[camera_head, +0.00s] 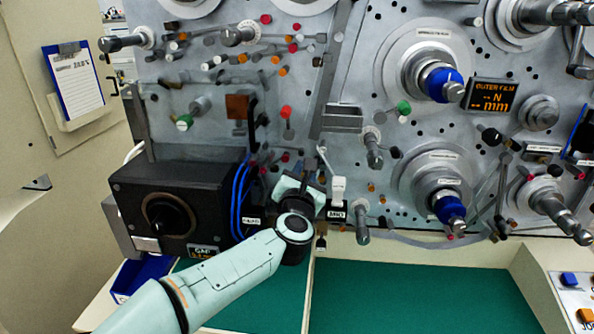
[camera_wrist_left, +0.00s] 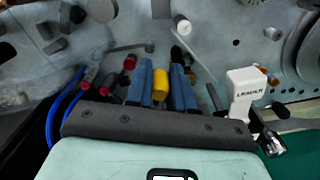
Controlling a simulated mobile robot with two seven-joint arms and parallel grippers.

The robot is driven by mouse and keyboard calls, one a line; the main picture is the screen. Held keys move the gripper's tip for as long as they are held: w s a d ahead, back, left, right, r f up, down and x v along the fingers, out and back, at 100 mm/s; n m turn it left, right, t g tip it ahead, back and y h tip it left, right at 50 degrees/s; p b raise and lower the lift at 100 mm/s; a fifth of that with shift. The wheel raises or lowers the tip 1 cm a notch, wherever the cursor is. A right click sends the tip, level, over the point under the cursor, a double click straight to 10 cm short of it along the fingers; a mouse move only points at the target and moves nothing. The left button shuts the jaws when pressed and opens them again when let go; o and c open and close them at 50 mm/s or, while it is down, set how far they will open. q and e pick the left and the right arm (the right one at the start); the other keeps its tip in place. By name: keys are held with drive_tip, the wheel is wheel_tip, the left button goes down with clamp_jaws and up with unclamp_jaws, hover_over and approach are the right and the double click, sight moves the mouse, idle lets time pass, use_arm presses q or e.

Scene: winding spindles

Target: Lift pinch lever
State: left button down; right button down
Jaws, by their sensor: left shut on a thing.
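My left gripper (camera_head: 308,174) reaches up to the lower middle of the grey machine panel in the head view. In the left wrist view its two blue fingers (camera_wrist_left: 161,88) are shut on a yellow knob (camera_wrist_left: 160,84), one finger on each side. The knob appears to be the end of the pinch lever; no label on it is readable. In the head view the gripper and wrist hide the knob. A thin pale rod (camera_head: 323,158) shows just above the gripper there. My right gripper is not in view.
A white labelled block (camera_wrist_left: 245,90) stands close to the right of the gripper, also in the head view (camera_head: 338,188). Red knobs (camera_wrist_left: 129,62) and blue cables (camera_wrist_left: 66,94) are close on the left. A black box (camera_head: 180,205) stands left; the green surface (camera_head: 420,295) below is clear.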

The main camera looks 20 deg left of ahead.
use_arm(q)
drive_tip(key=shift+w+d+f+m, duration=0.15)
drive_tip(key=shift+d+m, duration=0.15)
drive_tip(key=shift+m, duration=0.3)
drive_tip(key=shift+d+f+m, duration=0.15)
drive_tip(key=shift+d+m, duration=0.1)
drive_tip(key=shift+m, duration=0.35)
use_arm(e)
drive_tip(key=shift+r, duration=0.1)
use_arm(q)
drive_tip(key=c, duration=1)
unclamp_jaws()
drive_tip(key=b+v, duration=0.3)
drive_tip(key=v, duration=1)
drive_tip(key=shift+d, duration=0.1)
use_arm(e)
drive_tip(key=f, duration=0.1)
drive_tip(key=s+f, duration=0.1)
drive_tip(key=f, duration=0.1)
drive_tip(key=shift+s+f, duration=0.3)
use_arm(q)
drive_tip(key=shift+f, duration=0.1)
